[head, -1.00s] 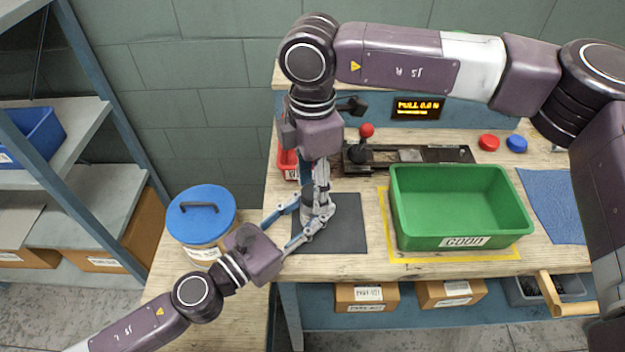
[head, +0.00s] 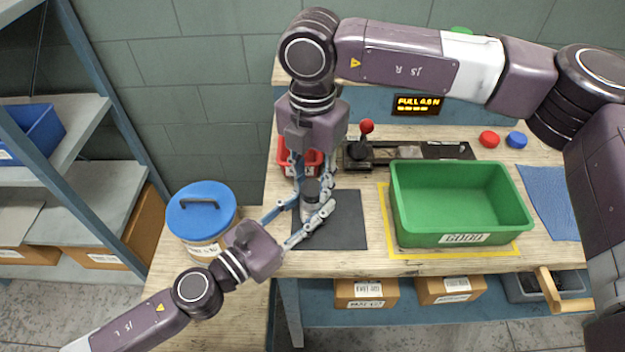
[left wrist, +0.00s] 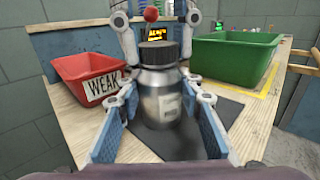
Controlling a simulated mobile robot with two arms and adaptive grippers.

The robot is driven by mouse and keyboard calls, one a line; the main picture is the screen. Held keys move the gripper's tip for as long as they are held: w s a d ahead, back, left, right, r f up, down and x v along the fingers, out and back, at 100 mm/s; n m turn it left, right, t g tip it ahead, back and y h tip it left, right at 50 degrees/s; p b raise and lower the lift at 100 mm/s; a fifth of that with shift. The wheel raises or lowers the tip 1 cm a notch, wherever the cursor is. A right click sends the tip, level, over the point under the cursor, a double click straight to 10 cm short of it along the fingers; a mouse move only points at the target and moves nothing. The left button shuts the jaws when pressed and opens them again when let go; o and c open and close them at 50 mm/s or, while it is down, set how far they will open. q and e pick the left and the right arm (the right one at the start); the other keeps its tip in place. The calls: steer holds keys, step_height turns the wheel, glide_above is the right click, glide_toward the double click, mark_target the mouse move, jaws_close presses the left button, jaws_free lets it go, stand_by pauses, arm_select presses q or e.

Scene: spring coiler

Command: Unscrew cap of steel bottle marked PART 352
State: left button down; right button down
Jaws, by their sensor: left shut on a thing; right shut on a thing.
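The steel bottle (left wrist: 160,97) stands upright on the dark mat (head: 346,222), with a label on its side too blurred to read. Its black cap (left wrist: 158,52) is on top of the bottle. My left gripper (head: 304,222) is shut around the bottle's body from the front left; its blue pads flank the bottle in the left wrist view. My right gripper (head: 312,180) comes down from above and is shut on the cap, with its fingers on either side. The fingers hide much of the bottle in the head view.
A green GOOD bin (head: 460,205) stands right of the mat. A red WEAK bin (left wrist: 85,80) is behind the bottle, to the left. A blue-lidded tub (head: 202,215) stands left. A red-knobbed lever fixture (head: 366,128) is at the back.

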steer(key=n, duration=1.3)
steer(key=shift+n, duration=0.4)
steer(key=n, duration=2)
steer(key=shift+r, duration=0.1)
steer(key=n, duration=1.3)
steer(key=shift+n, duration=0.4)
steer(key=n, duration=0.6)
steer(key=shift+n, duration=0.4)
